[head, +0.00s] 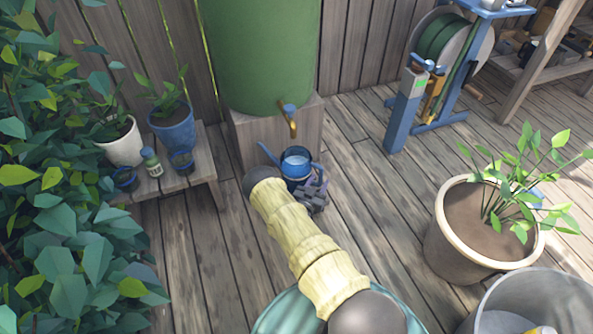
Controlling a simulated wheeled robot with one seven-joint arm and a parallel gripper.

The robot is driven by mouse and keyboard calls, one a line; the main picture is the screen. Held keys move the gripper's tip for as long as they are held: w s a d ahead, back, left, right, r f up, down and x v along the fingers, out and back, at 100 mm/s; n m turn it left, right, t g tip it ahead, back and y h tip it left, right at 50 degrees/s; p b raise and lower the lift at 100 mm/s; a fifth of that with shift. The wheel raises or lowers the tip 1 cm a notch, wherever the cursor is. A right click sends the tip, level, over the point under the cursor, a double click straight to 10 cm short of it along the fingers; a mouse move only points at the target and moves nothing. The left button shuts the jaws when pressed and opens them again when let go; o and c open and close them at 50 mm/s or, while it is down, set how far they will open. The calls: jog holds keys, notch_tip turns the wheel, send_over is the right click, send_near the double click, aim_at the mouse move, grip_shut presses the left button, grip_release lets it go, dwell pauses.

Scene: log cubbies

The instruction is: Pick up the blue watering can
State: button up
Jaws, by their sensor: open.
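The blue watering can (297,159) stands on the wooden deck in front of the block under the green barrel, below its tap. Its round top opening shows pale blue inside, and its spout points to the upper left. My gripper (314,190) is the small dark grey shape at the near right side of the can, at the end of my yellow arm. It is open and overlaps the can's lower right part in the picture. I cannot tell whether it touches the can. My arm and gripper hide the can's lower front.
The green barrel (262,50) stands on a wooden block (246,135), with a brass tap (291,122) above the can. A low bench (203,169) with pots is at the left, beside leafy bushes (50,190). A potted plant (455,235) stands at the right. Deck boards between are clear.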

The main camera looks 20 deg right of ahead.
grip_shut()
dwell(1.4)
jog(key=shift+r, duration=0.1)
